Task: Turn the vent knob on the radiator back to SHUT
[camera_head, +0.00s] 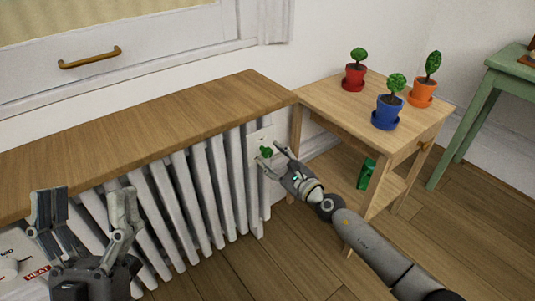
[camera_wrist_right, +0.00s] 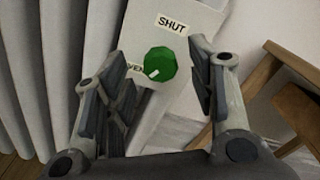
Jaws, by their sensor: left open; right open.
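The white radiator (camera_head: 222,185) has a plate at its right end with a green vent knob (camera_head: 266,151). In the right wrist view the knob (camera_wrist_right: 163,60) is round, and its white mark points to the lower left. A SHUT label (camera_wrist_right: 172,24) sits above the knob. A VENT label (camera_wrist_right: 135,68) is at its left, partly hidden by a finger. My right gripper (camera_head: 271,157) is open in front of the knob, one finger to each side; I cannot tell whether they touch it. My left gripper (camera_head: 85,194) is open and empty at the lower left.
A wooden shelf (camera_head: 150,122) covers the radiator. A wooden side table (camera_head: 325,95) beside it carries red, blue and orange potted plants, with a green object (camera_head: 366,173) on its lower shelf. A white dial (camera_head: 8,268) with a HEAT label (camera_head: 38,272) is near my left gripper.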

